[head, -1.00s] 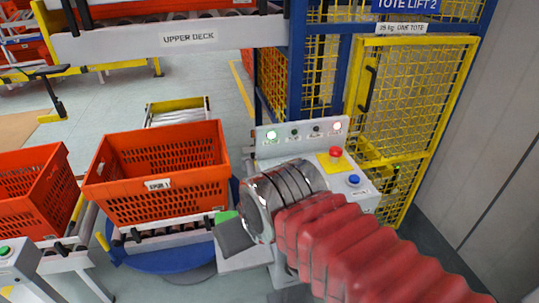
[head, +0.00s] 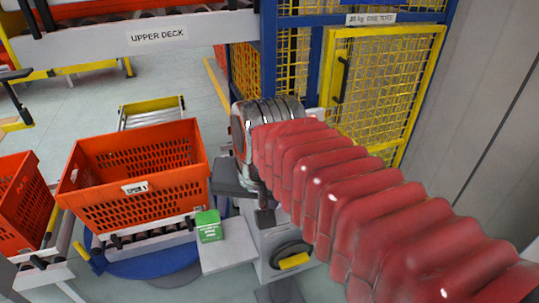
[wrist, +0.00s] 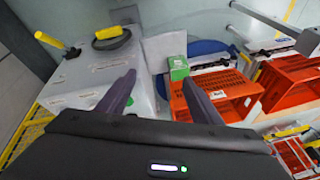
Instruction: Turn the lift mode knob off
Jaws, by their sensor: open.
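A round black dial with a yellow bar handle (head: 293,260) is on the light grey control console (head: 272,238); it looks like the lift mode knob, but I cannot read a label. It also shows in the wrist view (wrist: 110,38) at the upper left, with the bar crossing the disc. My gripper (wrist: 160,86) is open and empty, its two dark fingers apart. In the wrist view the dial lies beyond and left of the fingers, not between them. In the head view my red-sleeved arm covers the console's top panel, and my gripper is mostly hidden around the wrist.
A green box (head: 208,226) stands on a white shelf (head: 228,254) beside the console. An orange tote (head: 135,175) sits on rollers to the left, with another tote (head: 22,203) beyond. A yellow mesh gate (head: 385,90) stands behind the arm. A yellow lever (wrist: 50,40) shows near the dial.

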